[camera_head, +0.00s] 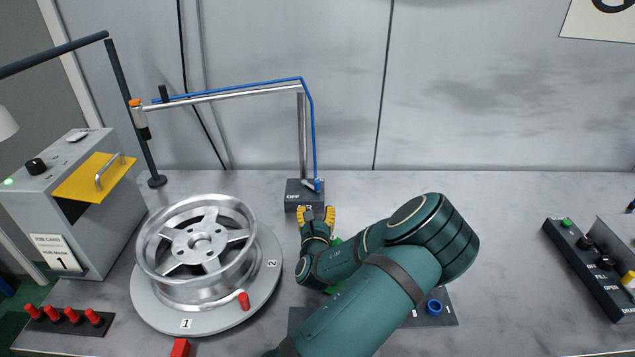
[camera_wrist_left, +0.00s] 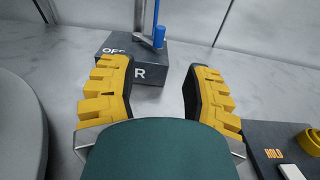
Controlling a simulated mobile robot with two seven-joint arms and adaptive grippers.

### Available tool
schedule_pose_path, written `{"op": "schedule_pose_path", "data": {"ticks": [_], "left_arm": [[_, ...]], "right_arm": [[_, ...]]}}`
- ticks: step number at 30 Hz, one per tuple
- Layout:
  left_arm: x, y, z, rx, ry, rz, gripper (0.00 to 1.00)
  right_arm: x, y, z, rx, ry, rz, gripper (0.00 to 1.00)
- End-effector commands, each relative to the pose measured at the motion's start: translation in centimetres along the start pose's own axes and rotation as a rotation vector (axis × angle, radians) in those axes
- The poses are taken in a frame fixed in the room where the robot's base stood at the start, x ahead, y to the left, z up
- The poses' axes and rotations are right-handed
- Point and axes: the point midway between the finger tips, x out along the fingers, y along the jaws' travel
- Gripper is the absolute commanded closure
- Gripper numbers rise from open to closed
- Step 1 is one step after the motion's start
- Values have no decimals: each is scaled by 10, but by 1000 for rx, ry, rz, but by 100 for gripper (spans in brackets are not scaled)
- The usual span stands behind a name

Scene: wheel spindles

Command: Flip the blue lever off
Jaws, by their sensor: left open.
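The blue lever (camera_head: 319,185) is a short blue piece on top of a dark grey box (camera_head: 291,198) at the foot of a metal post. OFF is printed on the left of the box top. In the left wrist view the lever (camera_wrist_left: 158,37) stands near the post's base, right of the OFF lettering. My left gripper (camera_head: 316,212) is just in front of the box, open and empty. In the left wrist view its yellow fingers (camera_wrist_left: 160,70) are spread, with the box beyond them, and the lever shows above the gap, apart from both fingers. My right gripper is not in view.
A wheel rim (camera_head: 202,247) on a round turntable (camera_head: 250,305) stands left of my arm. A grey machine (camera_head: 75,190) is at far left, a control panel (camera_head: 590,265) at far right. A dark panel with a blue ring (camera_head: 434,307) lies beneath my arm. The table right of the box is clear.

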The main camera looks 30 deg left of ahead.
Motion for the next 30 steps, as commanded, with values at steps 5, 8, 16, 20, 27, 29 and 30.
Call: {"op": "schedule_pose_path", "data": {"ticks": [5,8,16,20,27,29,30], "left_arm": [[5,-1,-2,8,-8,-2,51],[15,0,-2,7,-7,0,51],[65,0,-2,5,-9,0,51],[91,1,-2,6,-8,0,51],[125,0,-2,6,-7,-1,51],[130,0,-2,7,-6,0,51],[133,0,-2,7,-6,0,51]], "right_arm": [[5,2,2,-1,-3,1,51],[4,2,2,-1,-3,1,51],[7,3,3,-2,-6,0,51],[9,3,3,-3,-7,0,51],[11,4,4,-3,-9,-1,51],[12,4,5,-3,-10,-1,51],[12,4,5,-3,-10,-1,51]]}}
